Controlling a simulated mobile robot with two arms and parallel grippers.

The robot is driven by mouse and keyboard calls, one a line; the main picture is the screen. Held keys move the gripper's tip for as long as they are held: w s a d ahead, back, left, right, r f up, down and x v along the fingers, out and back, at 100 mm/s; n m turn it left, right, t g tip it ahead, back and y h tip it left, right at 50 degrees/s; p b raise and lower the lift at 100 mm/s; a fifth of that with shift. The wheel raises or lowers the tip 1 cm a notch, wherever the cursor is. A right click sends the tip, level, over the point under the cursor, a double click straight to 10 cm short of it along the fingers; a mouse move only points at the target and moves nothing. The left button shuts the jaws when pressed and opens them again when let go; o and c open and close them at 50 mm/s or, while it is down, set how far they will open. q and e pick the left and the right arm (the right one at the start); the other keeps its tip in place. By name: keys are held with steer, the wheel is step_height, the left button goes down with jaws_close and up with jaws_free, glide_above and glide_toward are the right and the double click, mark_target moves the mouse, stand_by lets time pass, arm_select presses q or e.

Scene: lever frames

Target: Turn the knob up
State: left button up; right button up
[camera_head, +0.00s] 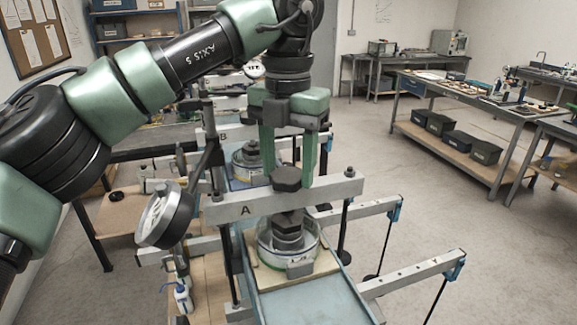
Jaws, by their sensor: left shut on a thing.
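The dark hexagonal knob (286,179) sits on top of the grey crossbeam marked A (225,211). My left gripper (289,172) points straight down over it, with one green finger on each side of the knob. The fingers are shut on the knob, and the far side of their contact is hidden. Under the crossbeam, dark stacked parts stand in a round clear-walled cell (263,249) on a pale board. My right gripper is not in view.
A round dial gauge (160,214) stands left of the crossbeam, close below my left arm. A second frame with its own cell (243,160) is behind. Lever arms (412,273) reach out to the right. A workbench (479,97) stands at the right, with open floor between.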

mark_target(287, 174)
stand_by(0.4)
arm_select(q)
steer(key=o, duration=1.4)
steer(key=shift+s, duration=0.1)
step_height(287, 174, up, 8)
steer(key=shift+f+p, duration=0.1)
steer(key=shift+p, duration=0.2)
